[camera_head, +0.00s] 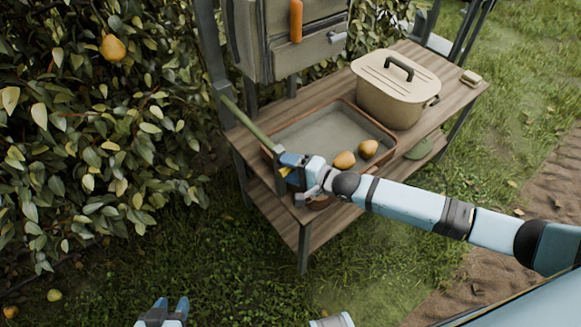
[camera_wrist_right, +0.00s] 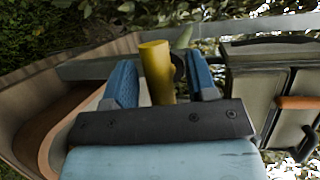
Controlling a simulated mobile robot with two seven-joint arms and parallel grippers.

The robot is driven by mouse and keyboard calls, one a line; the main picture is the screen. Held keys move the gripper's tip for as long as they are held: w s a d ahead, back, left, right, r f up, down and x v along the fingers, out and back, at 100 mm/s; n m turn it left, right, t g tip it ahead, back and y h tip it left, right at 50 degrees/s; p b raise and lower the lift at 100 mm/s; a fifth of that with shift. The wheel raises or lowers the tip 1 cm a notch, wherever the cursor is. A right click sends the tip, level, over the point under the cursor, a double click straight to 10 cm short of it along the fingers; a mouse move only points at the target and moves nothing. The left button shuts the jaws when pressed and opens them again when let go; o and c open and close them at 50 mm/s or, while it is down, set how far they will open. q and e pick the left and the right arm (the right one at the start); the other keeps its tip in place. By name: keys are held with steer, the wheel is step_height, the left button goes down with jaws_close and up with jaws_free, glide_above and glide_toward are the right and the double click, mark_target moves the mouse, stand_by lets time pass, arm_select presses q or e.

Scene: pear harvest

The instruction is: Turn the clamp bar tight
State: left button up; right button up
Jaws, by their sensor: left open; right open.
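A long olive-green bar (camera_head: 247,123), which looks like the clamp bar, slopes from a grey fitting on the post at the table's left corner down toward my right gripper (camera_head: 285,170). In the right wrist view an olive-yellow rod (camera_wrist_right: 157,72) stands between the two blue fingers of my right gripper (camera_wrist_right: 160,82). The fingers are open on either side of it, with a gap visible on the right. Whether either finger touches it I cannot tell. My left gripper (camera_head: 165,311) is open and empty low over the grass at the bottom edge.
A wooden table (camera_head: 440,92) carries a rimmed tray (camera_head: 325,128) with two pears (camera_head: 356,154) and a beige lidded box (camera_head: 395,88). A grey cabinet with an orange handle (camera_head: 296,20) stands behind. A leafy bush (camera_head: 85,130) fills the left; open grass lies in front.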

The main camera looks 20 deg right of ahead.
steer(key=c, duration=0.9)
